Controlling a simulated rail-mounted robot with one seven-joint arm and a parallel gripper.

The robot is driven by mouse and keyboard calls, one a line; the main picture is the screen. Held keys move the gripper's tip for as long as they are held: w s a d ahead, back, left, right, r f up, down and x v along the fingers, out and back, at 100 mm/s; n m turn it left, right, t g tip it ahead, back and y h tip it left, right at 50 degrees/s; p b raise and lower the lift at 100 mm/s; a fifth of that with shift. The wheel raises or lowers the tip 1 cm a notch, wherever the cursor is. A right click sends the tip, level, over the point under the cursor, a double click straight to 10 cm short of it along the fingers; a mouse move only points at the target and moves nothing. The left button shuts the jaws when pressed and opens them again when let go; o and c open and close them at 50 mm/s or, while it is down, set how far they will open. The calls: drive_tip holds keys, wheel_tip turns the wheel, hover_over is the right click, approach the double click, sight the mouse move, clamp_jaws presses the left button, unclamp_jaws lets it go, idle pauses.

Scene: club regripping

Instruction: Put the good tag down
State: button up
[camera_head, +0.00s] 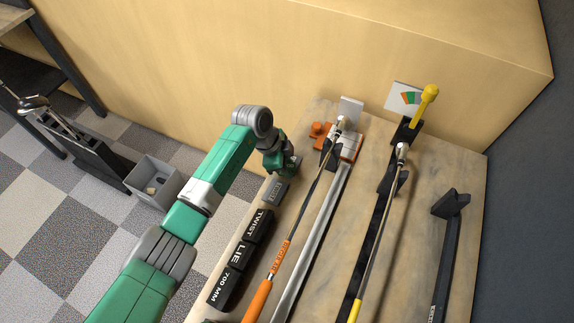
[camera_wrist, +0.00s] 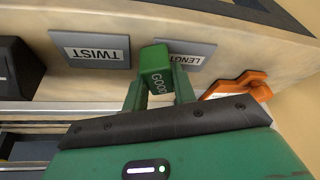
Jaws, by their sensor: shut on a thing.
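The good tag (camera_wrist: 157,72) is a small green block marked "GOOD" in the wrist view. My gripper (camera_wrist: 158,92) is shut on it, with one finger on each side. The tag is in front of a grey plate marked "LENGTH" (camera_wrist: 188,52), partly covering it; I cannot tell whether they touch. A second grey plate marked "TWIST" (camera_wrist: 90,50) is to the left. In the head view my gripper (camera_head: 287,170) is low at the left edge of the bench, beside a grey plate (camera_head: 275,191); the tag cannot be made out there.
Black blocks marked "TWIST" (camera_head: 258,225), "LIE" (camera_head: 241,254) and "700 MM" (camera_head: 226,288) line the bench's left side. An orange-gripped club (camera_head: 258,298) and a yellow-gripped club (camera_head: 371,262) lie to the right. An orange part (camera_wrist: 240,85) is close right of my gripper.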

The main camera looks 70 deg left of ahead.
drive_tip(key=o, duration=0.5)
drive_tip(key=shift+f, duration=0.15)
drive_tip(key=o, duration=0.4)
drive_tip(key=shift+o, duration=0.2)
drive_tip(key=p+v, duration=0.1)
drive_tip(key=v, duration=1.1)
drive_tip(key=shift+r+p, duration=0.3)
drive_tip(key=shift+p, duration=0.05)
drive_tip(key=shift+w, duration=0.1)
